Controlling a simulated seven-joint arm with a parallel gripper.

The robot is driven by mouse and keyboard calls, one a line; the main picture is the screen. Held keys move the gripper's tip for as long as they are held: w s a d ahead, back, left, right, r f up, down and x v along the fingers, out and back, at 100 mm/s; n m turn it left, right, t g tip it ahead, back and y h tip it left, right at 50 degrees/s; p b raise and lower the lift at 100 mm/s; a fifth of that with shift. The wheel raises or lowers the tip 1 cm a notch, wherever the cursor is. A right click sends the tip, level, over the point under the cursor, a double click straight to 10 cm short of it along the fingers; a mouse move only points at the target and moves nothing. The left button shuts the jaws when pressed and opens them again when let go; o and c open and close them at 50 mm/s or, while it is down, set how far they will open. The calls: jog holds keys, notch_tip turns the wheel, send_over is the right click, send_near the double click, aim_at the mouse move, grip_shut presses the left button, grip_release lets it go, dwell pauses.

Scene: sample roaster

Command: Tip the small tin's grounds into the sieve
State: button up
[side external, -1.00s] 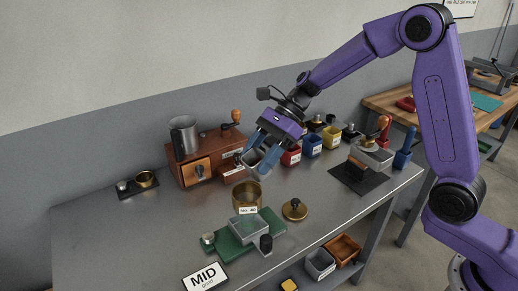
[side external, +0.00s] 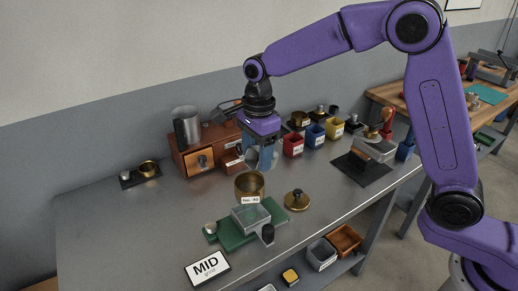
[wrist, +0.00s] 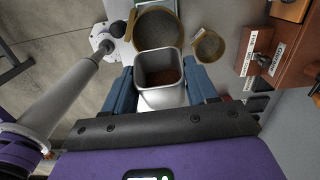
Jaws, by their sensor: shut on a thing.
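My gripper (side external: 262,160) points down with its blue fingers closed on the small grey tin. The wrist view shows the square tin (wrist: 161,94) between the fingers (wrist: 164,90), mouth facing the camera and brown grounds (wrist: 160,77) inside. In the side view the fingers mostly hide the tin. The brass sieve (side external: 249,188), labelled No. 40, stands on the bench just in front of and below my gripper. A large brass ring (wrist: 137,37), apparently the sieve, shows beyond the tin in the wrist view, partly covered by it.
The wooden drawer box (side external: 190,158) is close behind-left. Red, blue and yellow bins (side external: 314,136) line the back right. The bench's left side is mostly clear.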

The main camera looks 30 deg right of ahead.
aim_at(245, 163)
jog(key=h, duration=0.1)
jog(key=a+f+h, duration=0.1)
jog(key=h, duration=0.3)
jog(key=shift+a+f, duration=0.35)
jog(key=shift+a, duration=0.05)
jog(key=h, duration=0.2)
jog(key=shift+a+h, duration=0.3)
jog(key=shift+s+a+t+h, duration=0.1)
jog(key=shift+a+t+h, duration=0.1)
jog(key=shift+h, duration=0.55)
jog(key=shift+a+t+h, duration=0.1)
jog(key=shift+a+h, duration=0.1)
jog(key=shift+h, duration=0.55)
jog(key=shift+r, duration=0.15)
jog(key=shift+r, duration=1.4)
